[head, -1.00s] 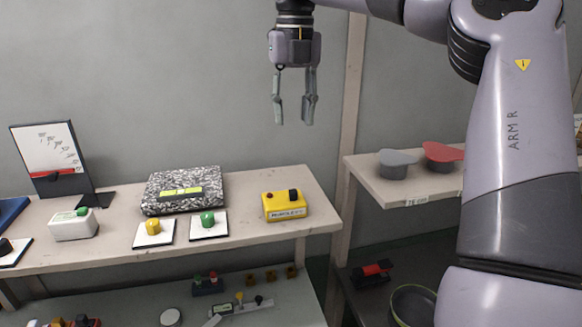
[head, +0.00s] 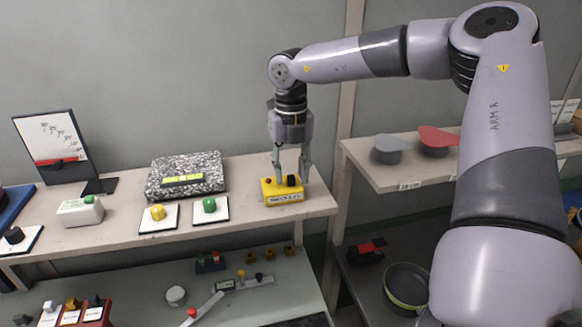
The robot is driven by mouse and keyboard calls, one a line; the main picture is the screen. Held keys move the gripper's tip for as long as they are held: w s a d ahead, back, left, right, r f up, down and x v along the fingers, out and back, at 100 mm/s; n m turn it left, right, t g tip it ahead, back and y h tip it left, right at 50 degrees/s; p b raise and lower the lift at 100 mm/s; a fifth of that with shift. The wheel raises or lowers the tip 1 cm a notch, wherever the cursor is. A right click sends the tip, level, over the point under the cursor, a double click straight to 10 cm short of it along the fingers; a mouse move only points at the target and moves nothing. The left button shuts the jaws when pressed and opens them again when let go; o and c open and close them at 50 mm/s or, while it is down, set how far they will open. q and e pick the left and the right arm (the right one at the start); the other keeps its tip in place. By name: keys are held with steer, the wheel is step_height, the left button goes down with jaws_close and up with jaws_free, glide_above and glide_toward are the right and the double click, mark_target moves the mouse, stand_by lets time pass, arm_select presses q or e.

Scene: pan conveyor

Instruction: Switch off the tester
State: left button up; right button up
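A yellow box (head: 284,198) with a label on its front sits near the right end of the upper shelf; it seems to be the tester, but I cannot read the label surely. It has a small red button at its left and a black knob (head: 291,181) at its right. My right gripper (head: 292,177) points down at the box, its fingers apart on either side of the black knob. I cannot tell whether the fingers touch the knob. My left gripper is not in view.
Left of the box are a green button (head: 209,205) and a yellow button (head: 158,212) on white plates. Behind them lies a speckled block (head: 164,190). A white box (head: 80,211) with a green top stands farther left. Grey (head: 390,149) and red (head: 437,140) pans sit on the right shelf.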

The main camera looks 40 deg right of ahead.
steer(key=shift+f, duration=0.45)
steer(key=shift+c, duration=0.2)
jaws_close()
stand_by(0.4)
